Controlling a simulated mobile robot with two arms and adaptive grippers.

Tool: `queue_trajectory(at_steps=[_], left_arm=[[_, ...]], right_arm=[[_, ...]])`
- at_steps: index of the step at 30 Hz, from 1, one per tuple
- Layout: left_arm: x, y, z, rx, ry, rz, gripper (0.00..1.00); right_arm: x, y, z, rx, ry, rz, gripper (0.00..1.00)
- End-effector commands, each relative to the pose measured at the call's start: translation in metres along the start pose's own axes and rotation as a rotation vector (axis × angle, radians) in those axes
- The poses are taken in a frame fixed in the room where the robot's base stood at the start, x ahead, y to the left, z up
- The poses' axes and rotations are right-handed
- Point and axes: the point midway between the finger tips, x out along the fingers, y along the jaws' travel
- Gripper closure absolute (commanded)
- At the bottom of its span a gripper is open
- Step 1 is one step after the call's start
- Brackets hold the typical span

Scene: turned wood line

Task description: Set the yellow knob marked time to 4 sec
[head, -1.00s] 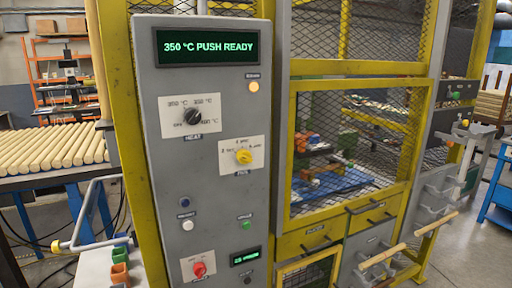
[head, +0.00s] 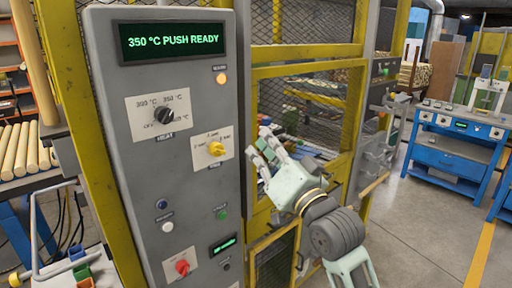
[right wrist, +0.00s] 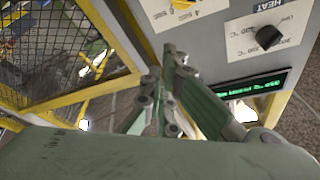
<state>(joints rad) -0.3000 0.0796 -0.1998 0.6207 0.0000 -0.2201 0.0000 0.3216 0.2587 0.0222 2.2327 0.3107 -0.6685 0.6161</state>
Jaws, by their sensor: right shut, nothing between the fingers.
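The yellow knob (head: 216,149) sits on a white label plate at the right side of the grey control panel (head: 187,207). The print around it is too small to read surely in the head view. In the right wrist view the yellow knob (right wrist: 183,4) is cut by the top edge, with a 4 on its plate. My right gripper (head: 263,146) is in front of the yellow guard frame, right of the knob and apart from it. Its fingers (right wrist: 172,62) are shut with nothing between them. My left gripper is not in view.
A black heat knob (head: 164,116) is above left of the yellow knob. A red knob (head: 182,267) and small buttons are lower down. The mesh guard (head: 300,30) stands right of the panel. Open floor (head: 425,215) lies to the right.

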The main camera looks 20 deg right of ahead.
Motion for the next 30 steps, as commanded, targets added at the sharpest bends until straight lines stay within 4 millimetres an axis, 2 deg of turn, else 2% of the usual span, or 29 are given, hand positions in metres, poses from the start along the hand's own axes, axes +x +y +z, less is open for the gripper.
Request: queue_trajectory(at_steps=[6,11,13,18,30], left_arm=[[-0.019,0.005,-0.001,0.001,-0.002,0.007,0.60],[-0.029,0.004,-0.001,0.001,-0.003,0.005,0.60],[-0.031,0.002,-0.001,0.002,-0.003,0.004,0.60],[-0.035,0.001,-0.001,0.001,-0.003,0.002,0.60],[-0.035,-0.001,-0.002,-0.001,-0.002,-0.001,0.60]], right_arm=[[0.050,-0.003,-0.004,0.002,0.000,-0.001,1.00],[0.082,-0.003,-0.003,-0.001,0.000,-0.001,1.00],[0.073,-0.001,0.015,0.003,-0.006,0.002,1.00],[0.066,-0.001,0.032,0.001,-0.003,0.001,1.00],[0.063,0.000,0.039,-0.001,0.000,0.000,1.00]])
